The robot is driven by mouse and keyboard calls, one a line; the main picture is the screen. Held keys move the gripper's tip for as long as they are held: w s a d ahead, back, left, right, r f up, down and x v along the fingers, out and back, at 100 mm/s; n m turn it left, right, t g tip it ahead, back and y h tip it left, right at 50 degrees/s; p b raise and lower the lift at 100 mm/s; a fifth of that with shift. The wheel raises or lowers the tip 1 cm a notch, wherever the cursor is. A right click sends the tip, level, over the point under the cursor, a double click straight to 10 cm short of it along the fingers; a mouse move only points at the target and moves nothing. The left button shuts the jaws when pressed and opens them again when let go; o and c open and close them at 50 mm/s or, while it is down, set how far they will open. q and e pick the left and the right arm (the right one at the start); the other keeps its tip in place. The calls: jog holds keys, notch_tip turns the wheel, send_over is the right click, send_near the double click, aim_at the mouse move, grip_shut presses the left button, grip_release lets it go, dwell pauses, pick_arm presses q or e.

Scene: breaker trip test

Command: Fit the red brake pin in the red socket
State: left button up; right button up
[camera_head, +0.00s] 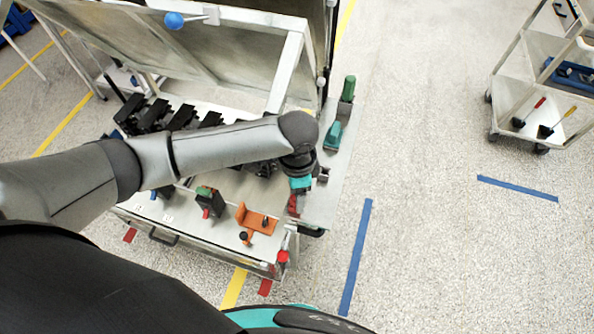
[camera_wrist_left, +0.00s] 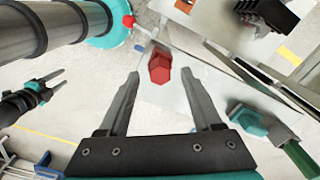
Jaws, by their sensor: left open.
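A red block with an angular top (camera_wrist_left: 160,67) stands on the metal side shelf. In the left wrist view it shows between and just beyond the fingertips of my left gripper (camera_wrist_left: 160,78), which is open and empty. In the head view my left gripper (camera_head: 299,188) is over the shelf and partly covers the red block (camera_head: 292,206). A red fitting (camera_head: 283,255) sits at the bench's front right corner. I cannot tell for sure which red part is the pin and which the socket. My right gripper (camera_wrist_left: 50,84) is open and empty, away from the shelf.
Teal (camera_head: 333,134) and green (camera_head: 348,88) parts stand farther along the shelf (camera_head: 318,210). An orange bracket (camera_head: 257,220) and a green-and-red part (camera_head: 208,200) are on the bench. A trolley (camera_head: 520,80) stands far right.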

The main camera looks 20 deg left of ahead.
pick_arm(q)
notch_tip(320, 180, up, 14)
dwell(0.3)
jog(key=shift+d, duration=0.1)
dwell(0.4)
